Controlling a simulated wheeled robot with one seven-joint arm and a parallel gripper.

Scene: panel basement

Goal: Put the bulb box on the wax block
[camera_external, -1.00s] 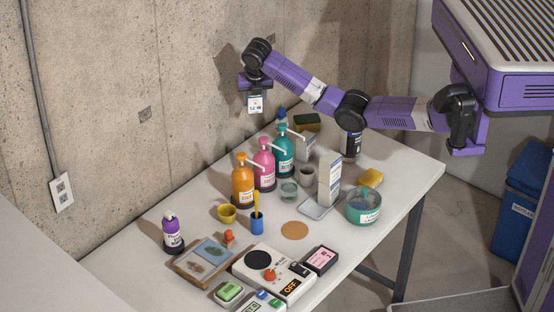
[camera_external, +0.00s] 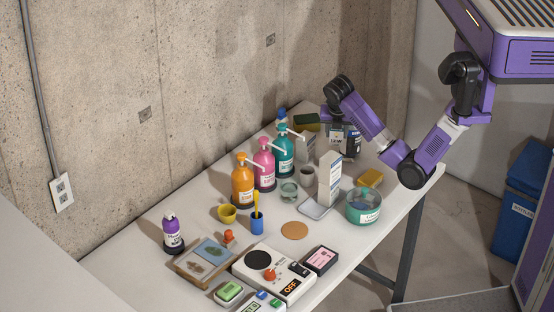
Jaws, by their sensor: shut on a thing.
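My gripper (camera_external: 337,122) is over the back right part of the table, partly hidden behind my own arm. It is shut on the bulb box (camera_external: 336,135), a small white box with a dark label, which hangs below it. The box is close to a dark bottle, and I cannot tell the gap between them. A yellow block (camera_external: 370,178), which looks like the wax block, lies near the table's right edge. It is in front of the held box and to its right, apart from it.
The dark bottle (camera_external: 354,143) stands beside the held box. A tall white carton (camera_external: 330,180) and a teal pot (camera_external: 364,206) stand near the yellow block. Orange (camera_external: 242,187), pink (camera_external: 264,170) and teal (camera_external: 285,157) pump bottles stand to the left.

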